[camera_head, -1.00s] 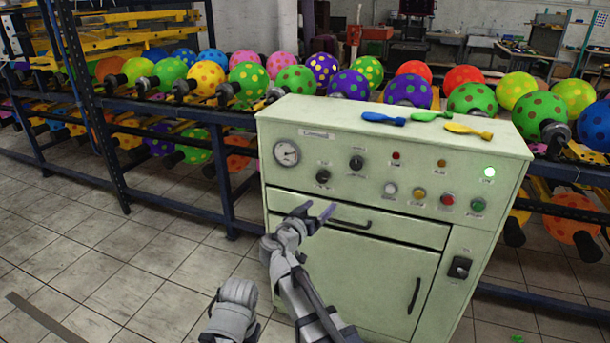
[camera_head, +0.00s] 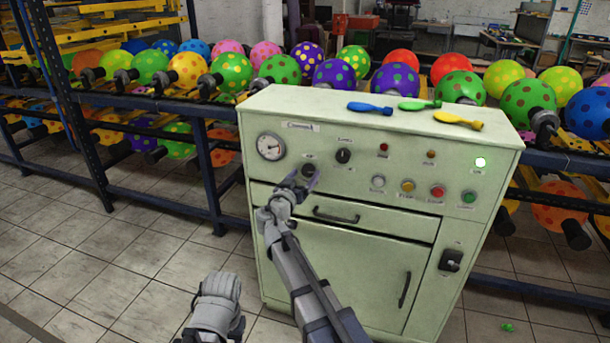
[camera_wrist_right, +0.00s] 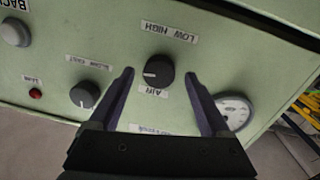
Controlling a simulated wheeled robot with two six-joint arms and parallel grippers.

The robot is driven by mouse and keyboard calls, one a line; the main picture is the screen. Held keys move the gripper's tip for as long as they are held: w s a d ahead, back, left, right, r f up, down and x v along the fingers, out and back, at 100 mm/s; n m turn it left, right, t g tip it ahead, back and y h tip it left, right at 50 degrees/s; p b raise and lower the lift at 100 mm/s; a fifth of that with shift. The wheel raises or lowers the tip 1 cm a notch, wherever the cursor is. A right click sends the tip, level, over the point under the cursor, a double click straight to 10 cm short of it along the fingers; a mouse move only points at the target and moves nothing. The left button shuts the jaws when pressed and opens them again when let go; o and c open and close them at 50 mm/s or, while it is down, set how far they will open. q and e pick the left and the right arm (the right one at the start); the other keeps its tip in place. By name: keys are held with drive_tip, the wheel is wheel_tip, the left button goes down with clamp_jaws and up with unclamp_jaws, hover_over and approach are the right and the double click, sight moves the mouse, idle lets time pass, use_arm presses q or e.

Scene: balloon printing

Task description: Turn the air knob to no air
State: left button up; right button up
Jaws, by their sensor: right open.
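The air knob (camera_head: 308,170) is a black round knob on the front of the pale green machine (camera_head: 370,265), right of the gauge. In the right wrist view the knob (camera_wrist_right: 158,70) has an AIR label beside it and a LOW HIGH label above. Its white mark points to the left of that picture. My right gripper (camera_head: 300,179) is open, with its fingertips close to the panel. In the right wrist view the fingers (camera_wrist_right: 159,77) stand on either side of the air knob, with visible gaps.
A second black knob (camera_head: 343,155) and the pressure gauge (camera_head: 270,146) flank the air knob. Coloured buttons (camera_head: 407,185) sit further right. A drawer handle (camera_head: 336,215) lies below. Racks of dotted balloons stand behind.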

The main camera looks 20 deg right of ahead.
drive_tip(key=shift+w+d, duration=0.35)
drive_tip(key=shift+w, duration=0.05)
clamp_jaws()
idle(0.5)
